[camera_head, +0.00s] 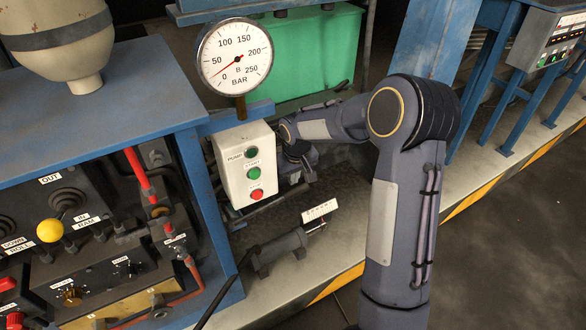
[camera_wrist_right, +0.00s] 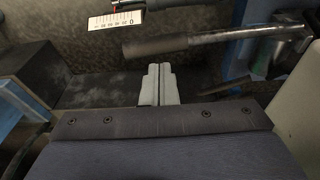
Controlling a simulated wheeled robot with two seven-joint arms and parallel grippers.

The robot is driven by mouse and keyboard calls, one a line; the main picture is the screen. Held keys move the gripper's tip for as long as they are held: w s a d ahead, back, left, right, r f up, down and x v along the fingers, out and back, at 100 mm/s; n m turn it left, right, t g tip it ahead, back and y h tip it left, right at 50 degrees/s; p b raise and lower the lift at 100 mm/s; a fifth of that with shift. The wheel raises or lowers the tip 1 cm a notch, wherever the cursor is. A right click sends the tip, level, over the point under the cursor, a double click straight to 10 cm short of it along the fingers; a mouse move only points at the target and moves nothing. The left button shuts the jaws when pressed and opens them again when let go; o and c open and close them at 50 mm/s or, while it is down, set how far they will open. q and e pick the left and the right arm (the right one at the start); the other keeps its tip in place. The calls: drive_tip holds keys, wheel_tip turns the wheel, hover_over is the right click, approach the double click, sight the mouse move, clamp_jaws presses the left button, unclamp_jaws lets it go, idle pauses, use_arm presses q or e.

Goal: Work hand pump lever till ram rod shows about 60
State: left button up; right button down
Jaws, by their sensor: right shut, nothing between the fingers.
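My right arm reaches in beside the white pump box (camera_head: 247,168). Its gripper is partly hidden behind the box in the head view. In the wrist view the right gripper (camera_wrist_right: 158,70) is shut and empty. A dark rod that looks like the pump lever (camera_wrist_right: 200,42) lies just beyond the fingertips, apart from them as far as I can tell. The ram cylinder (camera_head: 280,253) lies on the bench floor. Its white scale (camera_head: 319,210) also shows in the wrist view (camera_wrist_right: 115,20); the rod's reading is too small to tell. My left gripper is out of view.
The pressure gauge (camera_head: 237,58) stands above the box, its red needle between 0 and 50. A blue bench with a valve panel (camera_head: 90,235) is at left. A green tank (camera_head: 315,55) stands behind. The striped edge (camera_head: 335,285) runs along the front.

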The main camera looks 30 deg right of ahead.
drive_tip(key=shift+s+d+f, duration=0.1)
drive_tip(key=shift+s+f, duration=0.05)
drive_tip(key=shift+f, duration=0.4)
drive_tip(key=shift+s+d+f, duration=0.1)
drive_tip(key=shift+f, duration=0.4)
